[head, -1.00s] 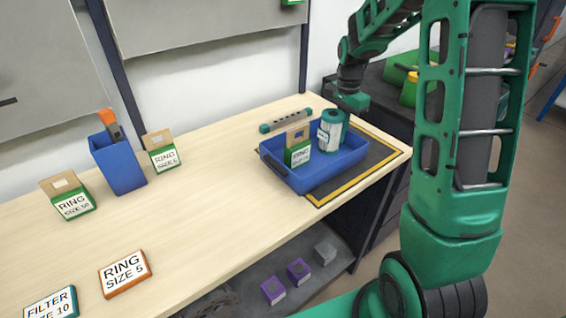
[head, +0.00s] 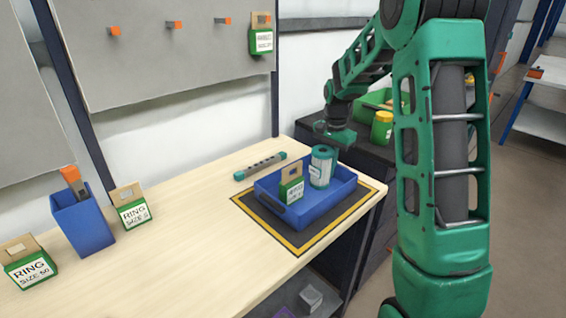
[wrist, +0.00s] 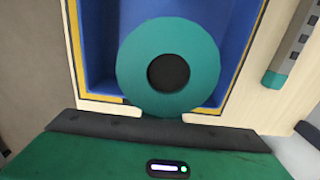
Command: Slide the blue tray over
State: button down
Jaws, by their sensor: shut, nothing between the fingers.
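The blue tray (head: 322,211) lies on the dark yellow-bordered mat (head: 297,238) at the table's right end, with mat showing along its left, front and right. In it stand a small green-and-tan ring box (head: 291,192) and a teal-and-white canister (head: 321,170). My gripper (head: 338,134) is shut and empty, near the tray's far side behind the canister. I cannot tell whether it touches the tray. In the wrist view, a round teal top (wrist: 140,60) sits over the tray's blue floor (wrist: 98,50), hiding part of it; the fingertips are not clear there.
A grey-and-teal bar (head: 260,166) lies just behind the tray. A blue bin (head: 82,222) and ring boxes (head: 133,208) (head: 30,265) stand to the left. A dark counter with a yellow-green jar (head: 381,128) is beyond. The table's front middle is clear.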

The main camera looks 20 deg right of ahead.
notch_tip(320, 180, up, 20)
jog(key=s+a+f+n, duration=0.1)
jog(key=s+f, duration=0.3)
jog(key=s, duration=0.8)
jog(key=s+a+f+n, duration=0.1)
jog(key=s+f+n, duration=0.3)
jog(key=s, duration=0.8)
jog(key=s+a+f+n, duration=0.1)
jog(key=s+f, duration=0.4)
jog(key=s, duration=0.7)
jog(key=shift+n, duration=0.7)
